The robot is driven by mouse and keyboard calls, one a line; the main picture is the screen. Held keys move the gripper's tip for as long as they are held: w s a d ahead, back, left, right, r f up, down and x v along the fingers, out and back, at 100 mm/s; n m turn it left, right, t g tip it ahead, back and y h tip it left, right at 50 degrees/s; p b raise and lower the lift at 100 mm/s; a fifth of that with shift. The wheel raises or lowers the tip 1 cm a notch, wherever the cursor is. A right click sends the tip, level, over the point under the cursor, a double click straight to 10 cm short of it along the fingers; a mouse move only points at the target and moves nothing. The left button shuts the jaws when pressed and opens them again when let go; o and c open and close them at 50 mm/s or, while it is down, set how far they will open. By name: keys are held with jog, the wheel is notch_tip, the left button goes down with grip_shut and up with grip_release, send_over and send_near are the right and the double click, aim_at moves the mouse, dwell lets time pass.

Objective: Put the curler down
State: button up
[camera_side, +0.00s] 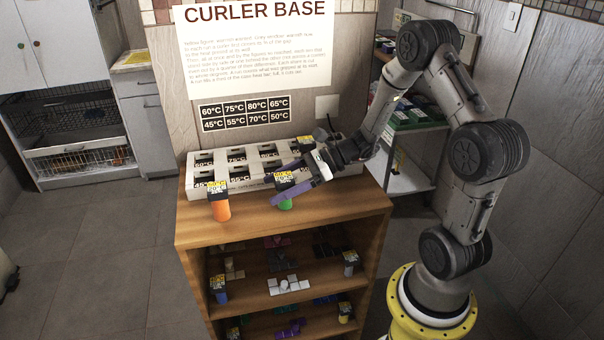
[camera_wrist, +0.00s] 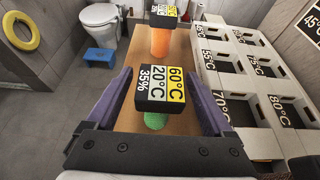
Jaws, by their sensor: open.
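A green curler (camera_side: 286,204) with a black cap stands upright on the wooden cabinet top, in front of the white curler base (camera_side: 238,182). In the wrist view its cap (camera_wrist: 163,88) reads 60°C, 20°C and 35%, and hides most of the green body (camera_wrist: 155,121). My gripper (camera_side: 285,190) is open, its purple fingers on either side of this curler. In the wrist view the open gripper (camera_wrist: 160,80) shows gaps beside the cap. An orange curler (camera_side: 222,210) stands upright to the left, and ahead in the wrist view (camera_wrist: 160,43).
The base has two rows of slots with temperature labels. A black-and-yellow cap (camera_side: 304,143) shows at its back right. A wall poster (camera_side: 260,55) and temperature chart (camera_side: 243,113) are behind. Lower shelves (camera_side: 290,242) hold several small items. Bare wood lies between the two curlers.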

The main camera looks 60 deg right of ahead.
jog(key=v, duration=1)
jog(key=s+a+r+n+g+h, duration=0.1)
jog(key=s+a+r+n+g, duration=0.1)
jog(key=s+a+n+g, duration=0.3)
jog(key=s+a+r+n+g+h, duration=0.1)
jog(key=s+a+r+n+g, duration=0.1)
jog(key=a+n, duration=0.45)
jog(key=s+r+n+t+h, duration=0.3)
jog(key=s+r+n+h, duration=0.2)
jog(key=n, duration=1)
jog(key=s+h, duration=0.2)
jog(key=s, duration=0.1)
jog(key=shift+s+h, duration=0.3)
